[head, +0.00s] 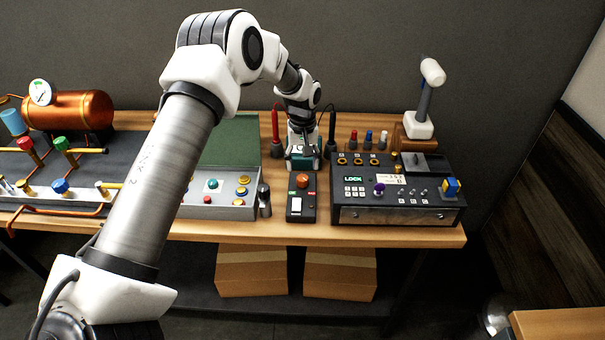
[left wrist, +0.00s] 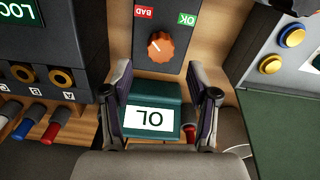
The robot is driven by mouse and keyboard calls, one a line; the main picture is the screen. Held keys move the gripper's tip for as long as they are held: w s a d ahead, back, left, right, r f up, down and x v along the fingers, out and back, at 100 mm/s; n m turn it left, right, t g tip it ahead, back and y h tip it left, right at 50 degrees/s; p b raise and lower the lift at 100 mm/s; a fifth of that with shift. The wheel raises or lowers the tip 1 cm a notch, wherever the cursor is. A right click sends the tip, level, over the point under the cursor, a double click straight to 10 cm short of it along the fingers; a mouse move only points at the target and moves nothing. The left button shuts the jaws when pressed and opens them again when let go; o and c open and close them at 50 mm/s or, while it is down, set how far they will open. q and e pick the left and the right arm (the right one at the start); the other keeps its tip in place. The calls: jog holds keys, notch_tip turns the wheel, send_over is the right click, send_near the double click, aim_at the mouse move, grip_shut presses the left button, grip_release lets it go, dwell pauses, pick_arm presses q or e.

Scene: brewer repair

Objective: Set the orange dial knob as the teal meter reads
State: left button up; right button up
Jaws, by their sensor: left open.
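The orange dial knob (left wrist: 160,46) sits on a dark panel with a red BAD label (left wrist: 144,12) and a green OK label (left wrist: 187,19). In the head view the knob (head: 302,181) is on the small black box in front of the meter. The teal meter (left wrist: 172,94) stands behind it; its white screen (left wrist: 152,119) reads OL, upside down in the left wrist view. My left gripper (left wrist: 163,93) is open, its fingers on either side of the meter; I cannot tell whether they touch it. In the head view my left gripper (head: 302,152) hides much of the meter. My right gripper is not in view.
A black LOCK console (head: 395,212) stands close on the right. An open case with buttons (head: 225,212) is on the left. Red (head: 275,135) and black (head: 331,135) probes stand beside the meter. A metal cylinder (head: 264,201) stands beside the dial box.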

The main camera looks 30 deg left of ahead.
aim_at(303, 177)
pick_arm(q)
notch_tip(303, 177, up, 7)
jog(key=shift+f, duration=0.15)
dwell(0.4)
